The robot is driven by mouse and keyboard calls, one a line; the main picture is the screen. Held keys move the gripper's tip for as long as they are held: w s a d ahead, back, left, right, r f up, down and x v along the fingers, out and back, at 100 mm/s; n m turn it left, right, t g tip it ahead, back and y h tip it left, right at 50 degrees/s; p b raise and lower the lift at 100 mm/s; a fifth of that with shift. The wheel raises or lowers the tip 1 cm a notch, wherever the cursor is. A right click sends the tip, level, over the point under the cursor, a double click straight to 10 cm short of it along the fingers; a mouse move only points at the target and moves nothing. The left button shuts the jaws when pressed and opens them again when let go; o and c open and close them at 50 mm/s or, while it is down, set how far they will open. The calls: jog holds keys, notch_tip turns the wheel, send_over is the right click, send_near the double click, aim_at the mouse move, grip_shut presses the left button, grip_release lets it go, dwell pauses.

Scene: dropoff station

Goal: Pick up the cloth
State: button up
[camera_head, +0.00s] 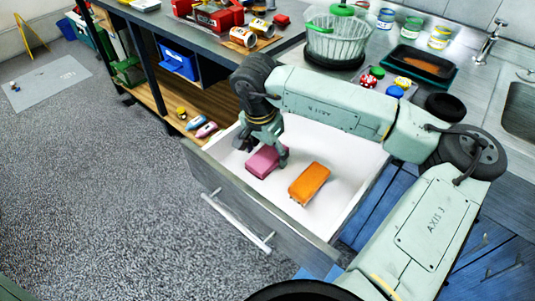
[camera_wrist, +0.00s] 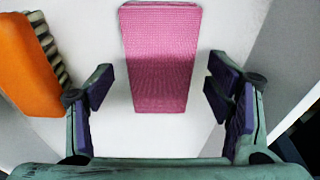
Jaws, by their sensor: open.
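The pink cloth (camera_head: 264,162) lies in the open white drawer, folded into a small block. In the wrist view the cloth (camera_wrist: 162,57) is a pink textured slab, ahead of and between the open jaws. My gripper (camera_head: 265,156) is above the drawer, close over the cloth, and hides part of it in the head view. In the wrist view my gripper (camera_wrist: 160,95) is open, with a finger on each side and nothing gripped. Whether a finger touches the cloth cannot be told.
An orange brush (camera_head: 309,183) with bristles lies right of the cloth; it shows at left in the wrist view (camera_wrist: 27,65). The drawer front (camera_head: 250,220) and side walls surround both. The counter holds a dish rack (camera_head: 337,38), jars and a tray (camera_head: 424,65).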

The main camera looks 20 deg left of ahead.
jog(key=shift+f, duration=0.15)
jog(key=c, duration=1.1)
